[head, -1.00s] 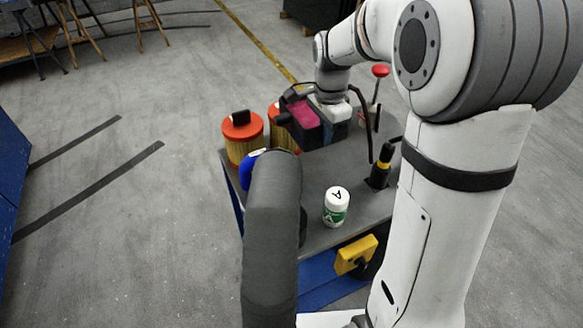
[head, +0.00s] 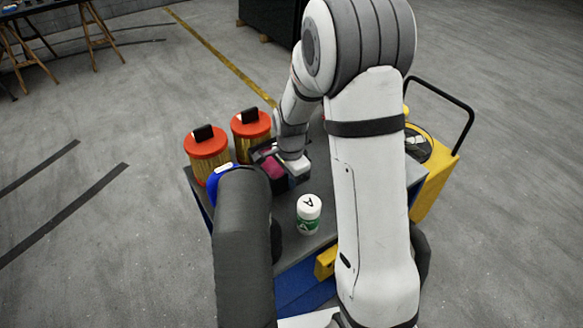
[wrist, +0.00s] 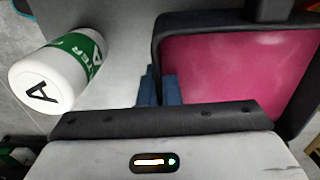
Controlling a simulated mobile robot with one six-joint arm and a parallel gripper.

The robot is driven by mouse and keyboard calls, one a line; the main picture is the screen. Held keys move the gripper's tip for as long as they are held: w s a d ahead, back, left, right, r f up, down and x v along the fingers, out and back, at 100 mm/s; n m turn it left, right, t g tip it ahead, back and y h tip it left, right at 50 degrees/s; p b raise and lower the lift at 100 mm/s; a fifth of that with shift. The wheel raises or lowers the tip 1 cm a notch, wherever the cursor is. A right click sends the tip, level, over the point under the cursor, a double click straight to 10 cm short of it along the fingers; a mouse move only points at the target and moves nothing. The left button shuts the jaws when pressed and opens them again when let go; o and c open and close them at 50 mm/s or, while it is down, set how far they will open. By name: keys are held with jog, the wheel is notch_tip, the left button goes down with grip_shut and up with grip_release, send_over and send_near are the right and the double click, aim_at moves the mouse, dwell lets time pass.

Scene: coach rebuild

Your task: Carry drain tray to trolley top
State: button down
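The drain tray (head: 272,167) is black with a pink inside. It is at the trolley top, in front of the orange-lidded jars, partly hidden by my arm. In the wrist view the tray (wrist: 205,25) fills the right side. My gripper (wrist: 160,78) has its blue fingers close together at the tray's left wall, apparently pinching it. In the head view my gripper (head: 291,168) is mostly hidden against the tray. The trolley top (head: 287,215) is grey. I cannot tell whether the tray touches it.
A white bottle (head: 308,214) with a green label stands just in front of the tray; it also shows left of the fingers (wrist: 60,70). Two orange-lidded jars (head: 207,152) stand behind left. A yellow part with a black handle (head: 440,175) is on the trolley's right side.

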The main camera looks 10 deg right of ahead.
jog(key=shift+f, duration=2)
jog(key=shift+f, duration=0.2)
jog(key=c, duration=1.6)
grip_release()
jog(key=shift+c, duration=0.2)
jog(key=shift+r, duration=0.1)
